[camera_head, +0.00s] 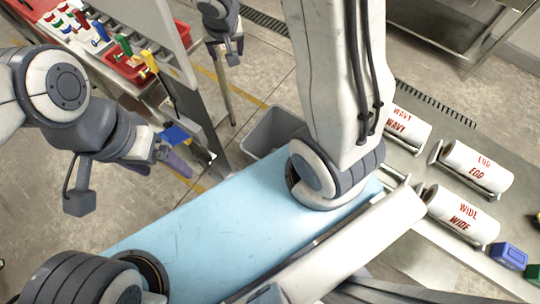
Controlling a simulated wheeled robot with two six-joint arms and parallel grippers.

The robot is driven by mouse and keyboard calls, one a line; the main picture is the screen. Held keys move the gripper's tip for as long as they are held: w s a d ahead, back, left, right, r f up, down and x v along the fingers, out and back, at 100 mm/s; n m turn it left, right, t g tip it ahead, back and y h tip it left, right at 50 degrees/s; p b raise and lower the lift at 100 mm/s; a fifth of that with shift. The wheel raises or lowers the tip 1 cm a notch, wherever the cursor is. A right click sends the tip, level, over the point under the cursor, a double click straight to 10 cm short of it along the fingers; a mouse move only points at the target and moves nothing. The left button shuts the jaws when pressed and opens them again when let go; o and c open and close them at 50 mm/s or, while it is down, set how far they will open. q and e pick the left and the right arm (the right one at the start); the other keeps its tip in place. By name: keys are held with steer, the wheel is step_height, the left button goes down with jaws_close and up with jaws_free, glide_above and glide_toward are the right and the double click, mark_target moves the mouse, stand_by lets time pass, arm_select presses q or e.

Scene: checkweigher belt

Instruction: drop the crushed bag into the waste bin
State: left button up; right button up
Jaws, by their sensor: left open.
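The grey open-topped waste bin (262,140) stands on the floor in the middle, partly hidden by a white arm link. I see part of its inside wall but not its floor. My left gripper (168,152) is open, left of the bin and apart from it. A small blue flat piece (175,134) and a dull purple piece (176,163) show at its fingers. I cannot tell whether either is the crushed bag, and no bag shows clearly elsewhere. A grey arm end (228,42) at the top looks like my right gripper. Its fingers are unclear.
A pale blue flat surface (210,230) runs across the lower middle. White rolls labelled WAVY (404,128), EGG (477,169) and WIDE (461,216) lie at the right. A red tray (130,68) with coloured pieces nearby is at upper left. Metal posts stand between it and the bin.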

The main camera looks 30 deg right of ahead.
steer(key=s+d+f+m+g+h+b, duration=0.1)
steer(key=d+f+m+b, duration=0.3)
steer(key=f+b, duration=1.6)
steer(key=s+d+f+m+g+h+b, duration=0.1)
steer(key=d+f+m+b, duration=0.3)
steer(key=f+b, duration=1.7)
steer(key=s+d+f+m+g+h+b, duration=0.1)
steer(key=d+f+m+b, duration=0.3)
steer(key=f+b, duration=1.6)
steer(key=s+d+b, duration=0.1)
steer(key=d+b, duration=0.2)
steer(key=b, duration=0.1)
steer(key=shift+s+f+b, duration=0.2)
steer(key=shift+b, duration=0.2)
steer(key=o, duration=1.4)
steer(key=p+v, duration=0.5)
steer(key=v, duration=0.5)
steer(key=shift+w+a+r+p, duration=0.15)
steer(key=shift+r+p, duration=0.1)
steer(key=shift+p, duration=0.1)
